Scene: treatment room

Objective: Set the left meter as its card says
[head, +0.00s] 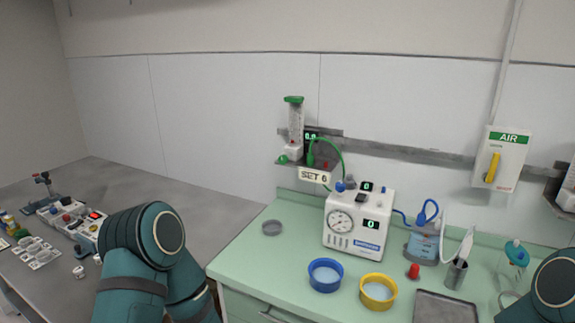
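Teal links of both my arms show at the lower left and lower right. Neither gripper is in view.
A white machine (352,222) with a dial and displays stands on the green counter (250,262) below the meter. Blue (325,275) and yellow (378,292) bowls stand in front. An AIR wall box (499,158) is at right. A grey bench (160,190) lies left.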

